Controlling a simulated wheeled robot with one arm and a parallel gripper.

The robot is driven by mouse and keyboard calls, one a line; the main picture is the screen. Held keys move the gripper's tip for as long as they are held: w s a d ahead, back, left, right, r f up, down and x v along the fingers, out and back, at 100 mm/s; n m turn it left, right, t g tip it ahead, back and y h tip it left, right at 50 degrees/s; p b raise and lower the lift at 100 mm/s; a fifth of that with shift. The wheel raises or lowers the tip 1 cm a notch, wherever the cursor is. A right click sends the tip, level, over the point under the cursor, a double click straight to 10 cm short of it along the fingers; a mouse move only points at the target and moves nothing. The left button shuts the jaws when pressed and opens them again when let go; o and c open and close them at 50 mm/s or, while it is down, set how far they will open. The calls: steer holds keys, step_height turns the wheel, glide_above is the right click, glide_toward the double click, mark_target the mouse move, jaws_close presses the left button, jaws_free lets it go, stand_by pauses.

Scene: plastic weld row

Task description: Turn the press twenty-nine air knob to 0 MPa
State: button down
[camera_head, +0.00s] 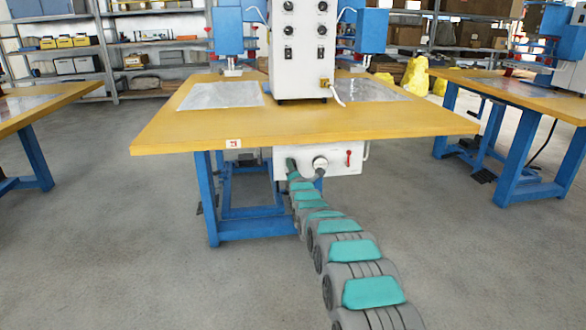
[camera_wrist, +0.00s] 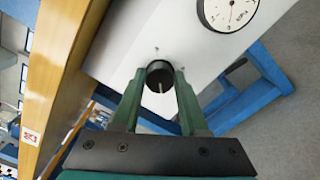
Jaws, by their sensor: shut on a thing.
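The black round air knob (camera_wrist: 160,72) sits on the white box's face in the wrist view. A pale line on it runs nearly up and down in that picture. My gripper (camera_wrist: 160,79) has its two green fingers on either side of the knob, shut on it. A round white gauge (camera_wrist: 230,10) marked MPa is at the top right, partly cut off; I cannot read its needle surely. In the head view, my gripper (camera_head: 292,167) is at the left part of the white box (camera_head: 335,168) under the table, hiding the knob. The gauge (camera_head: 320,162) is right beside it.
The yellow table top (camera_head: 300,128) overhangs the box, with a number tag (camera_head: 233,143) on its front edge. A red lever (camera_head: 348,158) is on the box's right. Blue table legs (camera_head: 210,200) stand close to my arm.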

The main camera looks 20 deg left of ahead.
steer(key=shift+a+f, duration=0.1)
stand_by(0.5)
steer(key=shift+c, duration=2.2)
jaws_free()
steer(key=shift+s, duration=0.1)
steer(key=v, duration=0.7)
steer(key=shift+s+b, duration=0.3)
